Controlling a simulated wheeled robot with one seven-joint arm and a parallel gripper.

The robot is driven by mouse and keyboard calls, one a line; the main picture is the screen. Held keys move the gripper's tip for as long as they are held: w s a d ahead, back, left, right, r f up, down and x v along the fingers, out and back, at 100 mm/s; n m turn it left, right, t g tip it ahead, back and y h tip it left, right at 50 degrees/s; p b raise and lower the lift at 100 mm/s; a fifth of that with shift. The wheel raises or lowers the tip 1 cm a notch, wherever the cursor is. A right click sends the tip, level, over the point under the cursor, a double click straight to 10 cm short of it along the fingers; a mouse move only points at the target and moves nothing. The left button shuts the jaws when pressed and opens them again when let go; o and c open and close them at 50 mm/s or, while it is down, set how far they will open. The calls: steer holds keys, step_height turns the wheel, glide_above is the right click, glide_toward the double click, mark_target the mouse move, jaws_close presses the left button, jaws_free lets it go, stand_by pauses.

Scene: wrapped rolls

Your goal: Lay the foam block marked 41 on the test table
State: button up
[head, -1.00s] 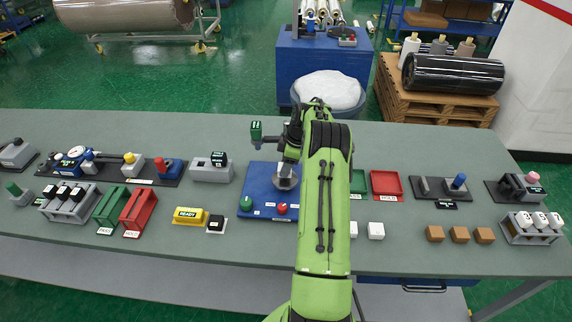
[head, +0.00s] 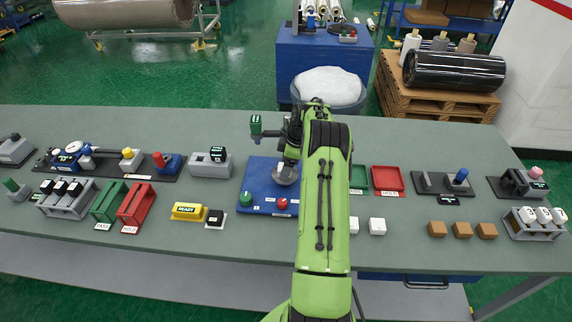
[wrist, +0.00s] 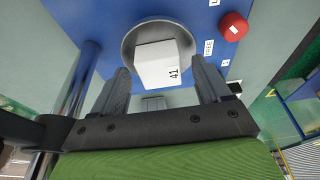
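The white foam block marked 41 (wrist: 163,64) is in the wrist view, just beyond my fingertips. It appears to rest on the round grey metal plate (wrist: 129,45) of the blue test station. In the head view the round plate (head: 287,178) is partly hidden by my arm. My gripper (wrist: 160,72) is over the plate, its two dark fingers on either side of the block's near end. A narrow gap shows between the fingers and the block, so it is open. In the head view my fingers are mostly hidden.
The blue base (head: 258,180) carries a green button (head: 246,199) and a red button (head: 282,204). White blocks (head: 377,226) and brown blocks (head: 462,230) stand to the right. Red and green trays (head: 387,180) lie behind them. A yellow READY sign (head: 188,211) stands left.

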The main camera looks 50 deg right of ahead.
steer(key=p+v, duration=0.1)
steer(key=v, duration=1.4)
steer(key=shift+r+p, duration=0.3)
steer(key=shift+r, duration=0.1)
